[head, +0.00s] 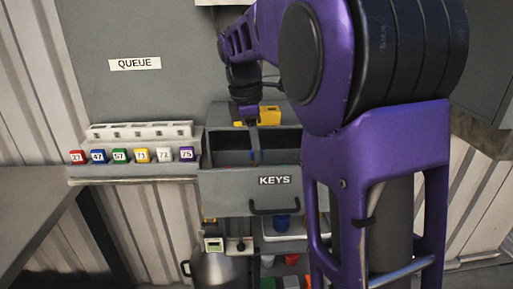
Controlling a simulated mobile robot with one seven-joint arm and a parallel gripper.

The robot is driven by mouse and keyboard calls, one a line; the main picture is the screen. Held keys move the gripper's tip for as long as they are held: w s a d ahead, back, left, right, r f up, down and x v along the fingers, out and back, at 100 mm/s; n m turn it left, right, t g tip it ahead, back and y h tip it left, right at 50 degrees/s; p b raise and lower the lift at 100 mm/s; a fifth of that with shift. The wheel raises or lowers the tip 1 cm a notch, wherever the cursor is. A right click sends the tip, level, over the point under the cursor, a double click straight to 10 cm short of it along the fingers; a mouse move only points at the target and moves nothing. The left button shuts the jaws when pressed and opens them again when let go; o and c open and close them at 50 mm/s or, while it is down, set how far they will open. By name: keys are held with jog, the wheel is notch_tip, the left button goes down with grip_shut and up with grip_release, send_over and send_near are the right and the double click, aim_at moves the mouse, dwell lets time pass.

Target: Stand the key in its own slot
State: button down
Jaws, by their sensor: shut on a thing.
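My gripper (253,146) points down into the open grey drawer (222,183) labelled KEYS. Its fingers are thin and dark at this size. A small blue thing (253,156) shows at the fingertips, inside the drawer; it looks like the key and my gripper is shut on it. Its shape and any number on it are too small to tell. The pale slotted rack (140,131) stands on a shelf to the left of the drawer. Below its slots is a row of coloured number tags: red, blue (98,157), green, yellow, white and purple. I see no key standing in the rack.
A sign reading QUEUE (135,63) hangs above the rack. A yellow thing (268,116) lies behind the drawer. A grey bench (33,215) is at the left. My arm hides the right side.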

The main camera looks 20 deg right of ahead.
jog(key=shift+f, duration=0.1)
dwell(0.5)
jog(key=shift+f, duration=0.55)
jog(key=shift+f, duration=0.1)
jog(key=shift+f+b, duration=0.3)
jog(key=shift+f, duration=0.3)
jog(key=shift+f, duration=0.1)
jog(key=shift+f, duration=0.5)
jog(key=shift+f, duration=0.2)
jog(key=shift+f, duration=0.3)
